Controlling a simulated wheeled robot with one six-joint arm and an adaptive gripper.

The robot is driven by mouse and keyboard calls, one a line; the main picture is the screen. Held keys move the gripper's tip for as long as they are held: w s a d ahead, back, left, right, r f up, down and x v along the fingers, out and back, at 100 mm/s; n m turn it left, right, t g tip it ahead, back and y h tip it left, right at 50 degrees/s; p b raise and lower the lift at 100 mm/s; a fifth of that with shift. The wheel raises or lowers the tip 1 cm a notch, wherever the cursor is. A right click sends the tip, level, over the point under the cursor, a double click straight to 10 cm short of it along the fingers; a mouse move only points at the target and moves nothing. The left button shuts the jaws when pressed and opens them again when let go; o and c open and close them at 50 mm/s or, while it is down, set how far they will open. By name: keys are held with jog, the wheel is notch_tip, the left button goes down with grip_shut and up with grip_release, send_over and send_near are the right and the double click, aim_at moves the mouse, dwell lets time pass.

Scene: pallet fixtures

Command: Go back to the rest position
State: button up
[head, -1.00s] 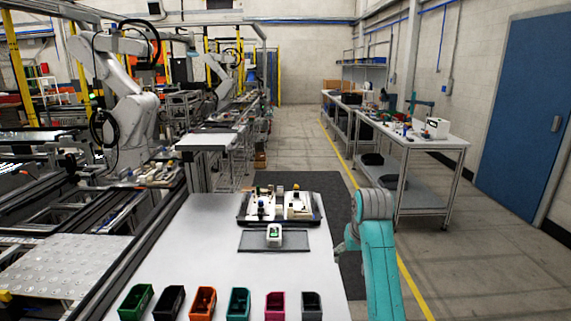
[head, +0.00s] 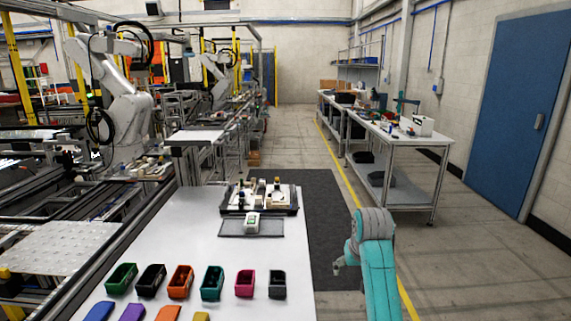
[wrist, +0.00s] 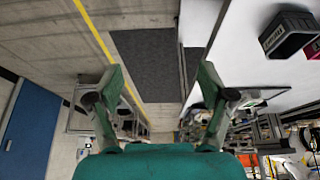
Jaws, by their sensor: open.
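My gripper (wrist: 156,95) shows in the wrist view with its two green fingers spread wide apart and nothing between them. In the head view my teal arm stands at the right of the white table, over the floor, and the gripper's fingers are mostly hidden or too small to make out there. The wrist view looks past the fingers to a dark floor mat (wrist: 147,62) and the table edge.
The white table (head: 190,235) holds a row of coloured bins (head: 212,283), a dark tray with fixtures (head: 230,208) and a small white block (head: 252,223) on a grey plate. A workbench (head: 400,150) stands at the right. The floor beside the table is clear.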

jog(key=s+f+t, duration=0.1)
jog(key=s+f, duration=0.4)
jog(key=f, duration=0.7)
jog(key=s+f+t, duration=0.2)
jog(key=s+f, duration=0.6)
jog(key=s, duration=0.3)
jog(key=s+f+t, duration=0.2)
jog(key=s+f, duration=0.6)
jog(key=s, duration=0.4)
jog(key=s+t, duration=0.1)
jog(key=s, duration=0.9)
jog(key=s+r+t, duration=0.2)
jog(key=s+r, duration=0.7)
jog(key=s, duration=0.3)
jog(key=s+r+t, duration=0.2)
jog(key=s+r, duration=0.7)
jog(key=s, duration=0.2)
jog(key=shift+s+r, duration=0.15)
jog(key=shift+s, duration=0.2)
